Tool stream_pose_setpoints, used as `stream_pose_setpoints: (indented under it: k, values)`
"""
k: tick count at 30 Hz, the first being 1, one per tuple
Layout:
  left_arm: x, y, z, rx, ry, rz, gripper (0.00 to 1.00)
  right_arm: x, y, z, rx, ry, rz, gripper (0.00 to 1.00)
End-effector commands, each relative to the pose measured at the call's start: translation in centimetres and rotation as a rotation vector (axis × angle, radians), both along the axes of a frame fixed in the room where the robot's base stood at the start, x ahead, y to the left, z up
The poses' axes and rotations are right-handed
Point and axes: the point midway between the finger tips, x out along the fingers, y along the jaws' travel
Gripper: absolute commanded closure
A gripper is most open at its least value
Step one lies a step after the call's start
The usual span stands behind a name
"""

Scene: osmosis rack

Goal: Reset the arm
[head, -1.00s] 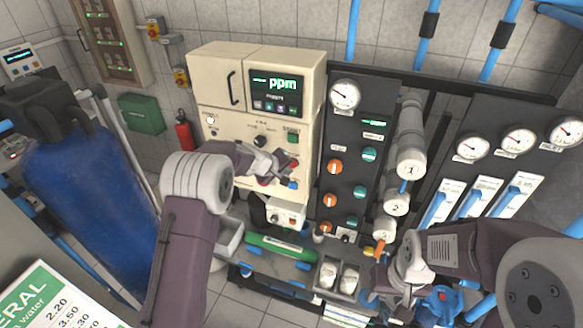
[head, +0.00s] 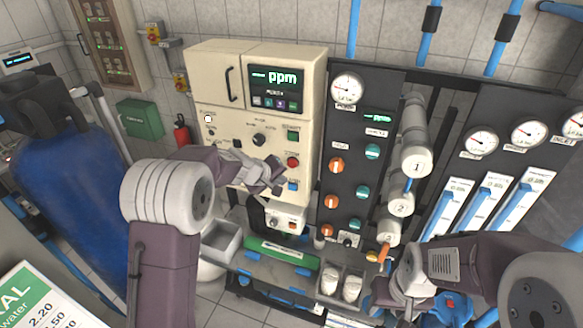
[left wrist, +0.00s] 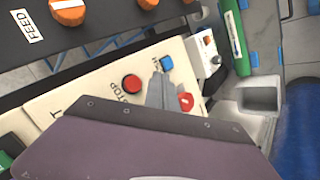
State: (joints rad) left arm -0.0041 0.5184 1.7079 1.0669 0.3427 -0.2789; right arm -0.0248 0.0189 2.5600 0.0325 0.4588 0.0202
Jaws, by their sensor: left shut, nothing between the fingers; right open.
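My left gripper (head: 276,182) is shut and empty in front of the lower part of the beige control cabinet (head: 232,118). In the left wrist view its fingers (left wrist: 160,88) show between a red STOP button (left wrist: 132,84), a blue button (left wrist: 166,62) and a larger red knob (left wrist: 186,102). In the head view, the red button (head: 293,162) and blue button (head: 293,186) are right of the gripper, which hides the larger knob. Contact cannot be told. My right gripper (head: 374,292) is open, low at the right, near the pump rack, partly hidden by its own wrist.
A black panel (head: 352,180) with orange and teal knobs stands right of the cabinet. White filter housings (head: 416,150) and a gauge panel (head: 500,165) are further right. A grey bin (head: 221,243) and green tube (head: 275,252) lie below. A blue tank (head: 65,195) stands left.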

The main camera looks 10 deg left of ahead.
Motion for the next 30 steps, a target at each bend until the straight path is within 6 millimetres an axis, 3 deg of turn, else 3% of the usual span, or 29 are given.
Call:
stream_pose_setpoints:
  k: [14,17,19,20,22,27,30]
  values:
    - [0.0,0.0,0.0,0.0,0.0,0.0,1.0,0.0,0.0,0.0,0.0,0.0,0.0,0.48]
    - [0.1,-0.1,-1.1,0.0,-0.012,-0.002,1.0,0.0,0.0,-1.7,0.0,0.0,0.0,0.48]
    - [-0.1,-0.3,-1.5,-0.001,-0.05,-0.005,1.0,0.0,0.0,-4.5,0.0,0.0,0.0,0.48]
    - [-1.0,-0.3,-2.5,0.011,-0.052,-0.015,1.0,0.0,0.0,-6.0,0.0,0.0,0.0,0.48]
    - [-5.0,-0.1,-6.1,0.092,-0.019,-0.087,1.0,0.0,0.0,-9.3,0.0,0.001,0.0,0.48]
    - [-16.0,1.4,-14.5,0.299,0.146,-0.286,1.0,0.0,0.0,-13.1,0.0,0.0,0.0,0.48]
    - [-22.6,3.0,-18.5,0.408,0.263,-0.403,1.0,0.0,0.0,-14.2,0.0,0.0,0.0,0.48]
